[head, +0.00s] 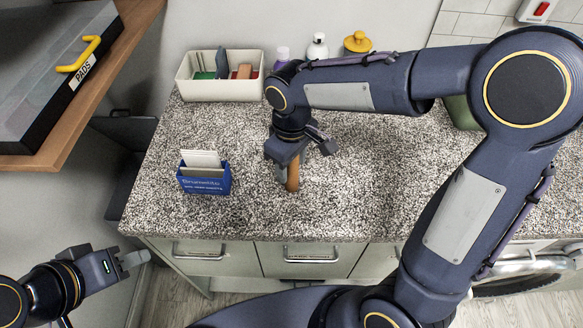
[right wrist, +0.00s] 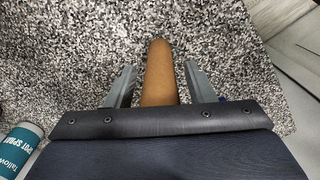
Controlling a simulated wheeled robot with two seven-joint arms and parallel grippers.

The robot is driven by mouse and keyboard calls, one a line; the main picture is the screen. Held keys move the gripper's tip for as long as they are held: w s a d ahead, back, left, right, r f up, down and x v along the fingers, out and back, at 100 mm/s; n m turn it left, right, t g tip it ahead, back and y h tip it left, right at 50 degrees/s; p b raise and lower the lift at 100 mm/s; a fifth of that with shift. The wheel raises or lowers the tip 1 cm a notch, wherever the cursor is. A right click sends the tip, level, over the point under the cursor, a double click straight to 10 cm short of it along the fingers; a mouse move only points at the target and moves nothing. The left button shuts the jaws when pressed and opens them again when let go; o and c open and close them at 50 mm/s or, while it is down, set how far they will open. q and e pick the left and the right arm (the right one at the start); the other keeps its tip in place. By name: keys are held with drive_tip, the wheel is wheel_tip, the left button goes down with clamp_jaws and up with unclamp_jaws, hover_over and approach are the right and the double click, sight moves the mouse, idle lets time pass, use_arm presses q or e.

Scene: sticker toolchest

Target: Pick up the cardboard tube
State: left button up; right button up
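The brown cardboard tube (head: 293,179) is on the speckled countertop, partly hidden by my right gripper (head: 296,165) in the head view. In the right wrist view the tube (right wrist: 158,75) points away from me between the two grey fingers of my right gripper (right wrist: 160,88). A gap shows on each side of it, so the fingers are open around it and not clamped. Its near end is hidden behind the gripper body. My left gripper (head: 133,260) is off the counter at the lower left, away from the tube; its finger opening is unclear.
A blue card holder (head: 205,184) stands left of the tube. A white divided bin (head: 222,91) and bottles stand at the back, with a yellow-lidded jar (head: 357,43). A teal-and-white can (right wrist: 22,147) shows at lower left in the right wrist view. Front-right counter looks clear.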

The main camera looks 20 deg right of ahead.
drive_tip(key=c, duration=0.9)
drive_tip(key=shift+o, duration=0.2)
drive_tip(key=shift+r, duration=0.1)
